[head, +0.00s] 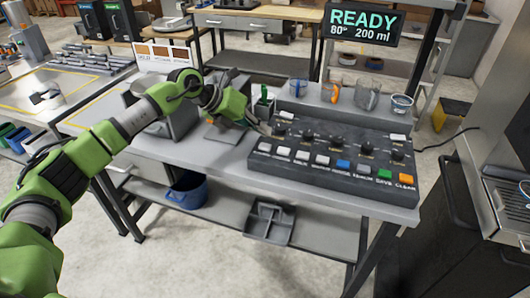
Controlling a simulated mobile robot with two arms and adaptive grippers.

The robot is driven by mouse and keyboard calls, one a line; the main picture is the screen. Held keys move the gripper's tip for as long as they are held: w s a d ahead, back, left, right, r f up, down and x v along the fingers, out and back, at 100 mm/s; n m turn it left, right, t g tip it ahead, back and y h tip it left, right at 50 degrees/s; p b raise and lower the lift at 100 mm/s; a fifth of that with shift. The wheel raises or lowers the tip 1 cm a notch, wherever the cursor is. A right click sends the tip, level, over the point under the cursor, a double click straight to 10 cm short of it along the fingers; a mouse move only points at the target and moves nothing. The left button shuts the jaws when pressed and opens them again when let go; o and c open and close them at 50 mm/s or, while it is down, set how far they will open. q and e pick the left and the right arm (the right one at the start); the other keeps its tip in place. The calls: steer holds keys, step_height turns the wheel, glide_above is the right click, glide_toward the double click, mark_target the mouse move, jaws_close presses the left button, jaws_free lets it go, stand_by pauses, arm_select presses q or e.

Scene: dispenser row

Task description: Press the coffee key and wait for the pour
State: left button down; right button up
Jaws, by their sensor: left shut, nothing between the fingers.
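A dark control panel (335,148) with knobs and a front row of keys lies on the grey table. The keys include several white ones, a blue key (343,165), a green key (384,174) and an orange key (407,178). Most labels are too small to read, so I cannot tell which key is coffee. The display (362,24) above reads READY, 80° and 200 ml. My left gripper (258,127) is shut and empty by the panel's back left corner. I cannot tell whether it touches the panel. My right gripper is out of view.
Several cups and glasses stand behind the panel, including a glass (367,94) and a small cup (401,104). A blue bucket (186,190) and a dark tray (269,222) are on the lower shelf. A dark machine (500,180) stands at the right.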

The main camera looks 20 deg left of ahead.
mark_target(269, 144)
arm_select(q)
steer(key=shift+f+b, duration=0.35)
steer(key=shift+f, duration=0.65)
steer(key=shift+f, duration=0.1)
stand_by(0.6)
steer(key=shift+f, duration=0.3)
steer(key=shift+f+b, duration=0.45)
steer(key=shift+f, duration=0.1)
stand_by(0.8)
steer(key=shift+r+p, duration=0.7)
steer(key=shift+r, duration=0.25)
step_height(269, 144, up, 5)
steer(key=p, duration=0.3)
steer(key=shift+p, duration=0.3)
